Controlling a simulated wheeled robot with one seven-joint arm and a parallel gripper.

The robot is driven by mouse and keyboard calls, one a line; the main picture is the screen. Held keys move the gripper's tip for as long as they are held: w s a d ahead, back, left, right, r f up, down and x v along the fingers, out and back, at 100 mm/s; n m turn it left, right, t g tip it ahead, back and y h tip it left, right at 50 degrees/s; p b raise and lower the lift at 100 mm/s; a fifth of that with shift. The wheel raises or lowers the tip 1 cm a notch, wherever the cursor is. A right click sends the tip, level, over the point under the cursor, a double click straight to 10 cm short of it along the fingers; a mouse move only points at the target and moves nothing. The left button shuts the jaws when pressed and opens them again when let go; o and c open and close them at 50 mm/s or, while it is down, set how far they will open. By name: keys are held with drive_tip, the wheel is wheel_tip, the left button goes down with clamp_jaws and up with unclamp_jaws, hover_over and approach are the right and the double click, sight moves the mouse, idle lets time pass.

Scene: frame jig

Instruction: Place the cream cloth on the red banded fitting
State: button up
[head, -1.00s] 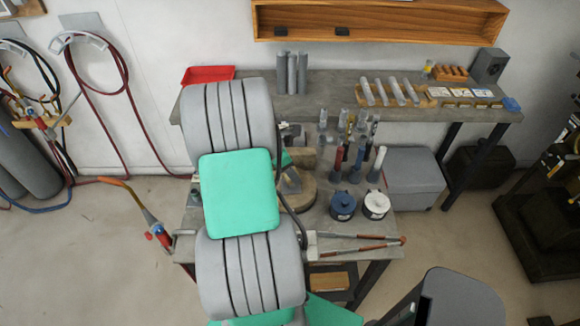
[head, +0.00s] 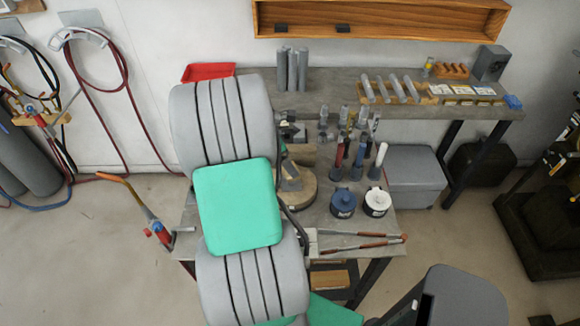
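I cannot make out the cream cloth in the head view; my arm covers much of the near bench. I cannot pick out the red banded fitting for sure either. A red-bodied upright piece (head: 339,157) stands among several slim tools in holders on the near bench, right of my arm. My gripper is not clearly visible; my arm's grey and green links hide that area. A round tan wooden block (head: 300,193) with a metal piece on it shows partly beside my arm.
A blue pot (head: 343,203) and a white-topped pot (head: 377,202) stand on the near bench (head: 330,223). Red-handled tongs (head: 360,244) lie at its front. A torch (head: 150,215) hangs at its left. The back bench carries grey cylinders (head: 292,70) and a red tray (head: 208,72).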

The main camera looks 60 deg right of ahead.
drive_tip(key=v, duration=0.8)
drive_tip(key=w+a+r+m+t, duration=0.2)
drive_tip(key=w+a, duration=0.4)
drive_tip(key=a, duration=0.3)
drive_tip(key=w+a+r+m+t, duration=0.25)
drive_tip(key=w+a, duration=0.35)
drive_tip(key=a, duration=0.3)
drive_tip(key=s+a+r+m+t+y, duration=0.1)
drive_tip(key=a+m+t+y, duration=0.2)
drive_tip(key=a, duration=1.8)
drive_tip(key=shift+s+a+r+m+y+b, duration=0.2)
drive_tip(key=shift+r+m+y+b, duration=0.1)
drive_tip(key=shift+m, duration=0.85)
